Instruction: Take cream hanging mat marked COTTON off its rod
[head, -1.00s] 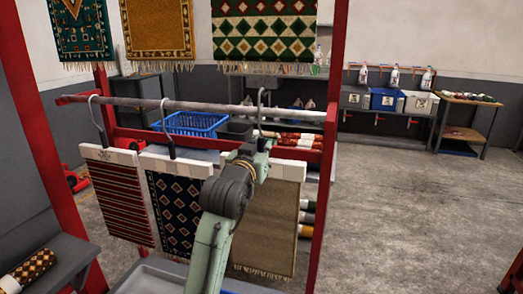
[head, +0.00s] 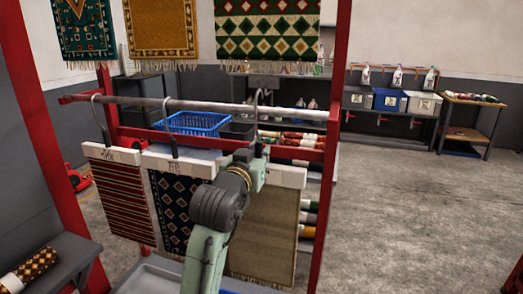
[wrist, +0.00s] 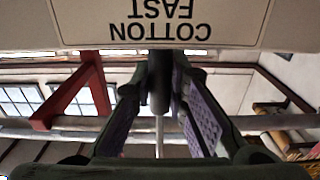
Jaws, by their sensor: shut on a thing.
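Three mats hang in a row by metal hooks at a rod (head: 200,104) in the head view. The task's mat (head: 265,238), at the right, looks plain tan there. Its pale top bar (head: 288,176) is partly hidden behind my arm. In the wrist view the cream bar (wrist: 235,22) reads COTTON FAST upside down. My gripper (wrist: 160,85) is shut on the grey hook stem of this mat, just above the bar. The hook's curve (head: 259,97) shows at rod height; whether it still touches the rod I cannot tell.
A striped mat (head: 120,205) and a dark diamond mat (head: 170,215) hang close at the left. A red post (head: 327,190) stands just right of the tan mat. A blue basket (head: 192,123) is behind the rod. Open floor (head: 410,215) lies to the right.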

